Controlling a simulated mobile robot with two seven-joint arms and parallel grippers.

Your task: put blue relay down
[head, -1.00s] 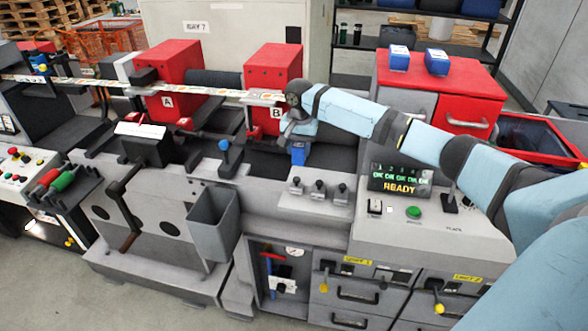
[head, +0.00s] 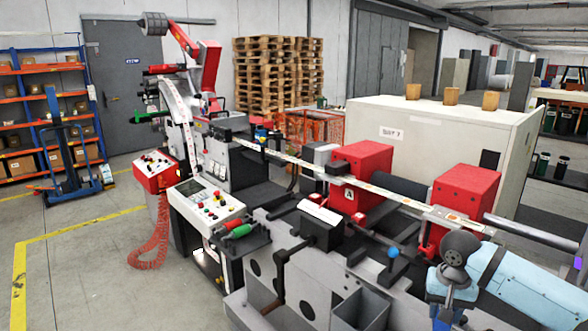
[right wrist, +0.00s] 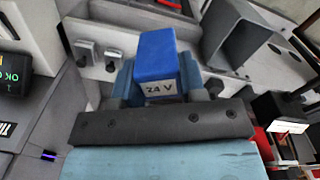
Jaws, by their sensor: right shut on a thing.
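The blue relay (right wrist: 155,55) is a blue block with a white "24 V" label. In the right wrist view it sits between the light-blue fingers of my right gripper (right wrist: 157,80), which is shut on it. In the head view my right arm comes in at the lower right, with its gripper (head: 441,302) pointing down; a bit of the blue relay (head: 442,324) shows at the bottom edge. The surface under the relay is cut off there. My left gripper is in neither current view.
Toggle levers (right wrist: 112,56) on a grey panel and a grey bin (right wrist: 238,38) lie beyond the relay. In the head view the bin (head: 362,308) stands left of my right gripper. The red blocks (head: 362,170) and label web (head: 400,200) lie behind.

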